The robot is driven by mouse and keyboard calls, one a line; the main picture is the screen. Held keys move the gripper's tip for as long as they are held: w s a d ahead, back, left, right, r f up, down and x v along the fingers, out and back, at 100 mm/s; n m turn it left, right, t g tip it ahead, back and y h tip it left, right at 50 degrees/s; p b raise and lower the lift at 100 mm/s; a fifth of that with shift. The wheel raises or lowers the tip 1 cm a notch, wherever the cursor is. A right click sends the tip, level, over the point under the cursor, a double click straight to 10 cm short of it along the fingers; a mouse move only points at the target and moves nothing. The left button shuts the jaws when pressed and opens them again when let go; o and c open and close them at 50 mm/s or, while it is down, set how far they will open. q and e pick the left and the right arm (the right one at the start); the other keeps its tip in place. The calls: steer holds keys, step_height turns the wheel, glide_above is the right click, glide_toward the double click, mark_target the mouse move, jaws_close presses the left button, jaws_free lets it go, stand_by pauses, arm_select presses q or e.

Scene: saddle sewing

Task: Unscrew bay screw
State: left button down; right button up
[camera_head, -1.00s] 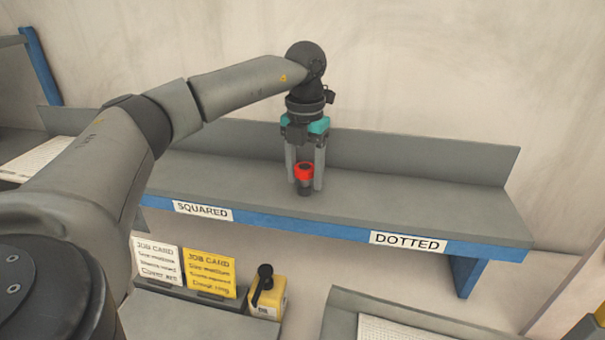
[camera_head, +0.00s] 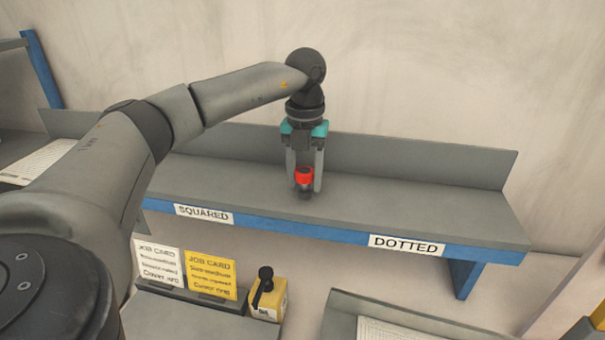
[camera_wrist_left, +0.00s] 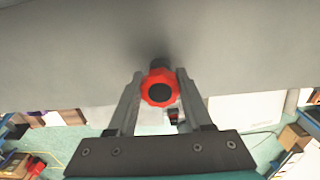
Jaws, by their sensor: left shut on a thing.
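The bay screw (camera_head: 304,174) has a red knob with a dark lower part and stands upright at the grey shelf (camera_head: 400,200), between the SQUARED and DOTTED labels. My left gripper (camera_head: 304,183) points down and is shut on its red knob, one finger on each side. In the left wrist view, the scalloped red knob with its black centre (camera_wrist_left: 160,91) sits between the two fingertips. I cannot tell whether the dark lower end touches the shelf. My right gripper is not in view.
The SQUARED label (camera_head: 204,215) and DOTTED label (camera_head: 407,245) are on the shelf's blue front edge. A white job card (camera_head: 159,264), a yellow job card (camera_head: 210,275) and a yellow box with a black handle (camera_head: 268,298) stand below. The shelf's right half is clear.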

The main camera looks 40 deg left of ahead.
arm_select(q)
steer(key=shift+n, duration=0.3)
steer(key=shift+n+p, duration=0.6)
steer(key=shift+n, duration=1)
steer(key=shift+n+p, duration=0.6)
steer(key=shift+n, duration=1.1)
